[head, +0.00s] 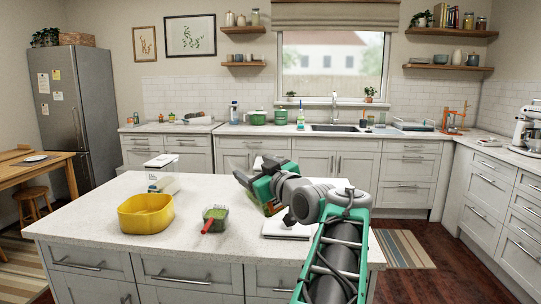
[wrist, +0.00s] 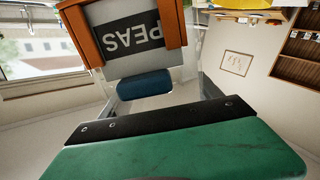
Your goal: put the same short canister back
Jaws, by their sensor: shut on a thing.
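My gripper (head: 264,190) is low over the island counter, right of its middle in the head view. It is shut on a canister (wrist: 132,38) with orange ends and a black label reading PEAS, upside down in the wrist view. A blue pad (wrist: 145,84) shows against the canister's near side in that view. In the head view my gripper and arm hide most of the canister; a small orange-brown part shows under the gripper. I cannot tell whether it touches the counter.
The island counter (head: 100,215) holds a yellow bowl (head: 146,213), a green container (head: 214,214) with a red-handled tool, a white appliance (head: 162,180) and a white flat item (head: 284,230) by my arm. The back counter holds green pots (head: 258,117). Wall shelves (head: 448,67) hang upper right.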

